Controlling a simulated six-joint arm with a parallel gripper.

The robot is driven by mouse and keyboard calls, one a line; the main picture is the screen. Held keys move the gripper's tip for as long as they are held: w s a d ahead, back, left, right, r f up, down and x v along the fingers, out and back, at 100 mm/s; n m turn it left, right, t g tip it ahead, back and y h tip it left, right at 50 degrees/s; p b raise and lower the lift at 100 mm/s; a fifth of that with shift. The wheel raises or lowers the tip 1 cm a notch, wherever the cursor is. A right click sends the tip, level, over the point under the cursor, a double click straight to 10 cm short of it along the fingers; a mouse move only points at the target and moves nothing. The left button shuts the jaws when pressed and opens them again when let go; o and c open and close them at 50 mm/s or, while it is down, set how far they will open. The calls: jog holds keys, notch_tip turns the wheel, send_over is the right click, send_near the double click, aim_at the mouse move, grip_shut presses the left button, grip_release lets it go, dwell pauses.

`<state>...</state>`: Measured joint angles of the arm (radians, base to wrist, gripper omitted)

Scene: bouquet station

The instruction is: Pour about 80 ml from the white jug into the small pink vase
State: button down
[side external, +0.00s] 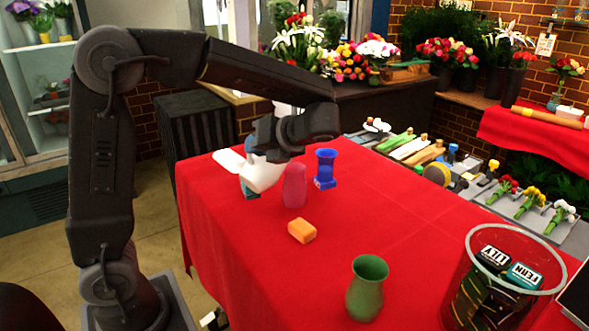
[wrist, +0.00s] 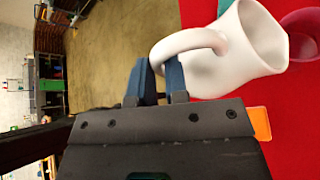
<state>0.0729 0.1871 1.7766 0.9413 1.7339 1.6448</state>
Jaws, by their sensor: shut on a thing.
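The white jug (side external: 264,174) is held just above the red table, left of the small pink vase (side external: 294,186). My gripper (side external: 257,143) is above the jug in the side view. In the wrist view, its blue fingertips (wrist: 160,82) are shut on the handle of the jug (wrist: 248,48). The jug looks tilted, with its mouth towards the pink vase (wrist: 303,30). The vase stands upright on the red cloth and is partly cut off in the wrist view. No stream of liquid shows, and the level inside either vessel is hidden.
An orange block (side external: 302,231) lies in front of the pink vase. A blue vase (side external: 325,168) stands behind it to the right. A green vase (side external: 368,288) and a clear bin (side external: 470,262) stand nearer the front. A flat white object (side external: 228,160) lies at back left. The table's middle right is clear.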

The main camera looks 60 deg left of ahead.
aim_at(250, 175)
jog(key=shift+w+a+r+m+g, duration=0.15)
jog(key=shift+w+r+m+g, duration=0.4)
jog(key=shift+r, duration=0.15)
dwell(1.1)
jog(key=shift+w+a+r+m+g+p, duration=0.15)
jog(key=shift+w+r+m+g+p, duration=0.15)
jog(key=shift+w, duration=0.45)
jog(key=shift+w+r, duration=0.1)
jog(key=shift+r, duration=0.1)
dwell(0.6)
jog(key=shift+s+d+f, duration=0.15)
jog(key=shift+s+f, duration=0.1)
jog(key=shift+s, duration=0.4)
jog(key=shift+s+d+f, duration=0.1)
jog(key=shift+s+f, duration=0.15)
jog(key=shift+s, duration=0.35)
jog(key=shift+s+d+f+n+t, duration=0.1)
jog(key=shift+s+f+n+t, duration=0.4)
jog(key=shift+f+n+t, duration=0.35)
jog(key=shift+s+d+f+n+t, duration=0.1)
jog(key=shift+s+f+n+t, duration=0.2)
jog(key=shift+f, duration=0.25)
jog(key=shift+s+a+f+n+t, duration=0.1)
jog(key=shift+s+f+n+t, duration=0.2)
jog(key=shift+f+t, duration=0.2)
jog(key=shift+s+d+f+n+t, duration=0.1)
jog(key=shift+s+f+n+t, duration=0.1)
jog(key=shift+f+n+t, duration=0.25)
jog(key=shift+f, duration=0.15)
